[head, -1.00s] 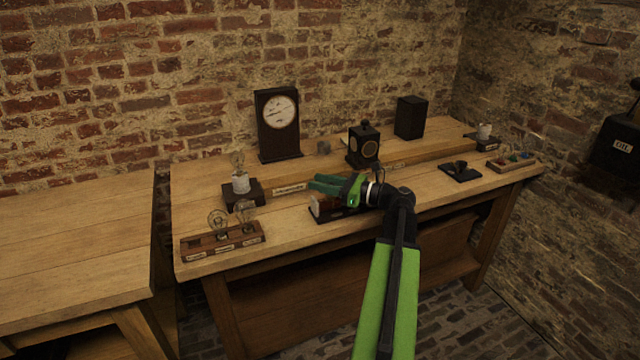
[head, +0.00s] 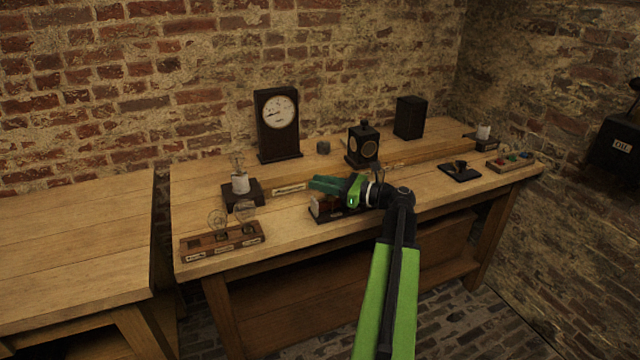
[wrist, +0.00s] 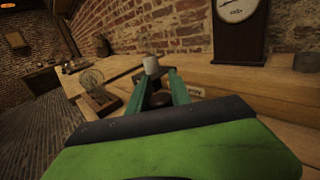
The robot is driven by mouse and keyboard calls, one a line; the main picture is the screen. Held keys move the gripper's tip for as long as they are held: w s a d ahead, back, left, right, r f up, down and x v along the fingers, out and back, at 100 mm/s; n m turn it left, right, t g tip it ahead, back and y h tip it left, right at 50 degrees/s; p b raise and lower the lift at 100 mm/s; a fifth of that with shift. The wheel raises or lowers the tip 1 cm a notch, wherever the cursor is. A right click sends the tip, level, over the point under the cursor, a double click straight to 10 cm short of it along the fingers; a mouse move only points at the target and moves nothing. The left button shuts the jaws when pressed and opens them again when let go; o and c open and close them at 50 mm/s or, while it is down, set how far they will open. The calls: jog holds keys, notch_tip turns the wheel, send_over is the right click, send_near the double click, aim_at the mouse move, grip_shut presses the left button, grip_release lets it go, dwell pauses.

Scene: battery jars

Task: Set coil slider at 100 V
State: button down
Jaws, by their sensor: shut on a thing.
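The coil (head: 320,208) is a reddish-brown cylinder on a dark base near the bench's front edge, mostly hidden behind my gripper (head: 322,184) in the head view. My green gripper is over the coil and shut on a dark rounded knob, the coil slider (wrist: 160,98), seen between the fingers in the wrist view. The dial meter (head: 278,112) stands upright behind, its needle pointing left of centre. It also shows at the top of the wrist view (wrist: 238,25). The slider's scale markings cannot be read.
A bulb rack (head: 222,240) and a lamp stand (head: 243,190) are to the left of the coil. A dark box with round faces (head: 363,146) stands behind. A black tray (head: 460,173) and a rack of coloured pieces (head: 511,161) lie at the right. The bench's left rear is clear.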

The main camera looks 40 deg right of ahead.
dwell(0.5)
jog(key=shift+s+d, duration=0.15)
jog(key=shift+d, duration=0.3)
jog(key=c, duration=1.2)
grip_release()
jog(key=shift+s, duration=0.1)
jog(key=v, duration=1.7)
jog(key=shift+s, duration=0.1)
